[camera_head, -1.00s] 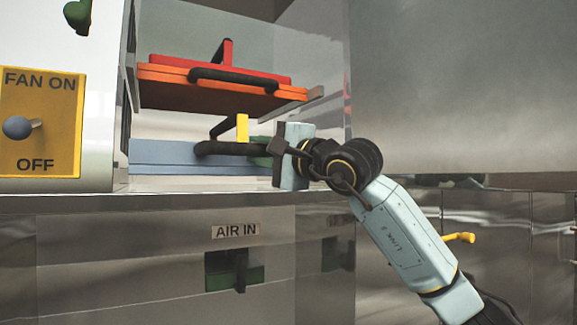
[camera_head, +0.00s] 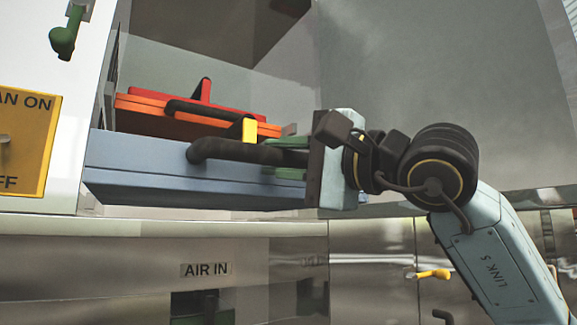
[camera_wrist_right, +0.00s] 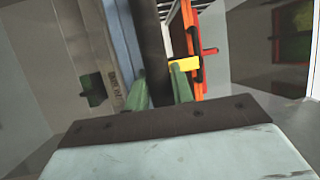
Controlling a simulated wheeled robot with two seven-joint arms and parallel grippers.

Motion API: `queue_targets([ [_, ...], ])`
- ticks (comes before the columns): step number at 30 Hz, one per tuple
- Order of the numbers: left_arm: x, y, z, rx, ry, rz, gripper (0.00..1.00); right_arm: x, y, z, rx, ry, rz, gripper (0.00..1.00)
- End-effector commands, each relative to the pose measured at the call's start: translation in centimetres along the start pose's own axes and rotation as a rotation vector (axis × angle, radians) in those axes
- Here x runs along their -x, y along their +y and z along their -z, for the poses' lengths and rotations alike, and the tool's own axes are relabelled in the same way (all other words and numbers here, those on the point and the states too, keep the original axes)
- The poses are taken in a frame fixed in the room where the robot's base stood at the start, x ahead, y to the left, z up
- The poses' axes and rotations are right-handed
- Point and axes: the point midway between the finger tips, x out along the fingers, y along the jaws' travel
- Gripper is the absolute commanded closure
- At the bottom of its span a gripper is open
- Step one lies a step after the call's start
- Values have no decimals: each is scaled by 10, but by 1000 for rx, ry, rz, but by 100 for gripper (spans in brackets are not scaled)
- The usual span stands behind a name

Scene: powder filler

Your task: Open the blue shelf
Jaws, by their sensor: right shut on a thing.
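The blue shelf (camera_head: 200,185) is a flat blue drawer in the lower slot of the cabinet, and it sticks out toward me in the head view. A black bar handle (camera_head: 235,152) runs along its front. My right gripper (camera_head: 285,158) has its green fingers shut on the right end of that handle. In the right wrist view the green fingers (camera_wrist_right: 160,92) sit either side of the black handle (camera_wrist_right: 153,50), with the blue shelf edge (camera_wrist_right: 121,35) beside it. My left gripper is not in view.
An orange and red shelf (camera_head: 150,108) with its own black handle sits above and behind the blue one. A yellow fan switch panel (camera_head: 40,150) is at left. An AIR IN panel (camera_head: 206,270) and a yellow lever (camera_head: 434,274) are below.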

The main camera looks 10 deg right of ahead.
Motion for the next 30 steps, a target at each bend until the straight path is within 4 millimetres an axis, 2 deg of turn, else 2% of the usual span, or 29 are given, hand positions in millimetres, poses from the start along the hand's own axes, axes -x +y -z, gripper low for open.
queue_targets([
  [11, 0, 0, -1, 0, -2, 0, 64, 1, 1, -2, -2, -6, -2, 100],
  [12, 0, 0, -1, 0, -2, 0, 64, 1, 1, -2, -1, -6, -2, 71],
  [16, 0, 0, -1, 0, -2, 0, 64, 1, 0, -2, -1, -4, -1, 55],
  [25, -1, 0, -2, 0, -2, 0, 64, 3, 0, -1, 0, -2, 1, 55],
  [30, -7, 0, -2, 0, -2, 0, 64, 22, 0, 0, 1, -1, 3, 55],
])
